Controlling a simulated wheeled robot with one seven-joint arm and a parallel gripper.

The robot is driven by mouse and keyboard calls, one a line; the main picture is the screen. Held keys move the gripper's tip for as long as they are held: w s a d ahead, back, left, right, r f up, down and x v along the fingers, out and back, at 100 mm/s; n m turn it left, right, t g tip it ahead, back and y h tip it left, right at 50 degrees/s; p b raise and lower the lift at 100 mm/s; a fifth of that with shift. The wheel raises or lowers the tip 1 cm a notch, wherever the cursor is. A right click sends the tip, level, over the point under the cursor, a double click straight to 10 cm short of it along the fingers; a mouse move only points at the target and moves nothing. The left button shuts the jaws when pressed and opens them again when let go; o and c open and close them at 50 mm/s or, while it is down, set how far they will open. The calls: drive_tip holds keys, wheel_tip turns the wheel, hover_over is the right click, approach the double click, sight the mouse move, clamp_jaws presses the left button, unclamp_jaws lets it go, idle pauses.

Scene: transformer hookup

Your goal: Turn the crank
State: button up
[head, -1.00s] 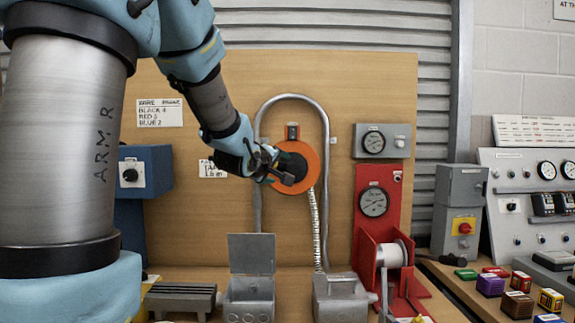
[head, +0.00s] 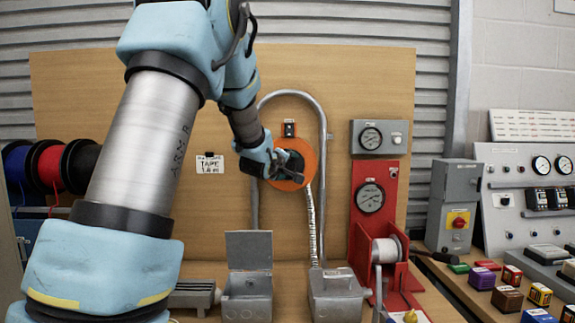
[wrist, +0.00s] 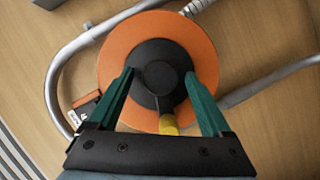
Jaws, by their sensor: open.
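An orange reel (head: 308,160) is mounted on the wooden board, below a small box and inside the arch of a grey pipe. In the wrist view the orange reel (wrist: 120,48) has a black hub (wrist: 158,52) with a dark crank arm and a yellow knob (wrist: 168,124) at its lower side. My gripper (head: 288,163) is at the reel's face. In the wrist view my gripper (wrist: 159,75) is open, its green fingers on either side of the hub. The yellow knob lies between the fingers, nearer the right one. Contact cannot be told. The knob is hidden in the head view.
A grey conduit pipe (head: 323,125) arches around the reel, and a flexible conduit (head: 312,225) runs down to a grey box (head: 338,290). A red stand with a white drum (head: 387,250) is to the right. An open grey box (head: 248,283) stands below.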

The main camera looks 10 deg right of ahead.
clamp_jaws()
idle(0.7)
idle(0.3)
